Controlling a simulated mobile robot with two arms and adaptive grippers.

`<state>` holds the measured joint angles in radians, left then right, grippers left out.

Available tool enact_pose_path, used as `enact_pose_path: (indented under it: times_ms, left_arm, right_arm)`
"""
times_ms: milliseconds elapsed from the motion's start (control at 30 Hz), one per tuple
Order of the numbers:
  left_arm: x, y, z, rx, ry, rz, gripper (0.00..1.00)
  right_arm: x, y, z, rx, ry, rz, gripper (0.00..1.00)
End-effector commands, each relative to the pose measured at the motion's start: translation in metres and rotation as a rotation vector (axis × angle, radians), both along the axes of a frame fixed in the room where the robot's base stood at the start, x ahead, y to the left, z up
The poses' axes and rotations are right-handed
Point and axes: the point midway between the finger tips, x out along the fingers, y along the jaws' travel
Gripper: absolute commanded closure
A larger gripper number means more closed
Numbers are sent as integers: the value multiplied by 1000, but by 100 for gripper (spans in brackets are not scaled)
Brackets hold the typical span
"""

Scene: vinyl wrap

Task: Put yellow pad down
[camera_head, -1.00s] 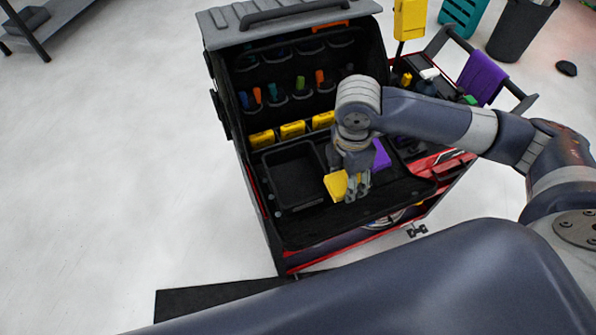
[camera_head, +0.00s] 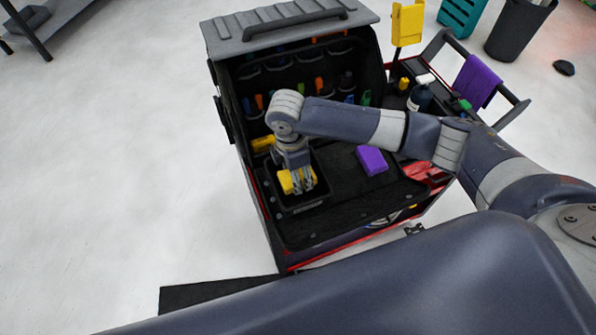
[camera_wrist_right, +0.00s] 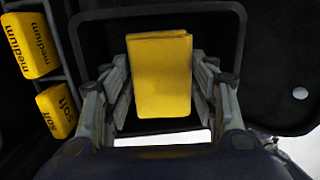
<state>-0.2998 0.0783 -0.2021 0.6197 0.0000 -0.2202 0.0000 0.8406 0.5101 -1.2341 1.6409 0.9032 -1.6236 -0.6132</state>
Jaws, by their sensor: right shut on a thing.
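The yellow pad (camera_head: 287,182) is between the fingers of my right gripper (camera_head: 303,183), which is shut on it. In the right wrist view the yellow pad (camera_wrist_right: 160,75) sits upright in the picture between the two fingers of the gripper (camera_wrist_right: 160,100). The gripper and pad are over the black tray (camera_head: 303,208) at the left of the cart's work surface; the tray's rim (camera_wrist_right: 240,60) frames the pad in the wrist view. I cannot tell whether the pad touches the tray floor. My left gripper is not in view.
A purple block (camera_head: 372,160) lies on the black work surface right of the tray. Yellow blocks marked "medium" (camera_wrist_right: 31,44) and "soft" (camera_wrist_right: 57,110) sit in slots beside the tray. Tools fill the cart's back panel. A purple cloth (camera_head: 478,82) hangs at the right handle.

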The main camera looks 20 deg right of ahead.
Motion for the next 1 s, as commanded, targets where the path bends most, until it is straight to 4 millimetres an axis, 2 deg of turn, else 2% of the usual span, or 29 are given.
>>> enact_pose_path:
  times_ms: [767,800,867,1000]
  left_arm:
    - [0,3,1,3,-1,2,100]
    - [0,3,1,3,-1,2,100]
    - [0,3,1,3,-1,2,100]
    - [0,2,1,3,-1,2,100]
  right_arm:
    - [0,0,-14,0,-1,0,66]
    - [0,0,-14,0,-1,1,40]
    - [0,0,-14,0,-1,1,26]
    - [0,0,-14,0,-1,1,26]
